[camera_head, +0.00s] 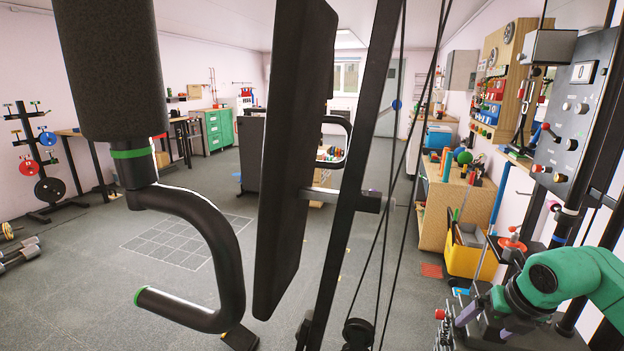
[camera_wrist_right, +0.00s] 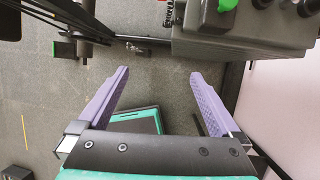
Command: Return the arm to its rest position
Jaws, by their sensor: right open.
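My right arm comes in at the lower right of the head view, green and bent. Its gripper (camera_head: 482,322) points down and left beside the weight machine, with purple finger parts partly visible. In the right wrist view the gripper (camera_wrist_right: 160,76) is open, its two purple fingers wide apart with nothing between them but grey floor. A dark object with a green edge (camera_wrist_right: 140,121) lies lower down behind the gripper's palm. A rack (camera_head: 38,160) at the left of the head view carries red, blue and black weight plates. My left gripper is not in view.
A black machine frame with a large pad (camera_head: 296,150), curved handle (camera_head: 215,270) and cables crosses the head view. A grey control box (camera_wrist_right: 243,30) is close ahead of the right gripper. A yellow bin (camera_head: 468,258) stands by the workbench. Open floor (camera_head: 90,270) lies left.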

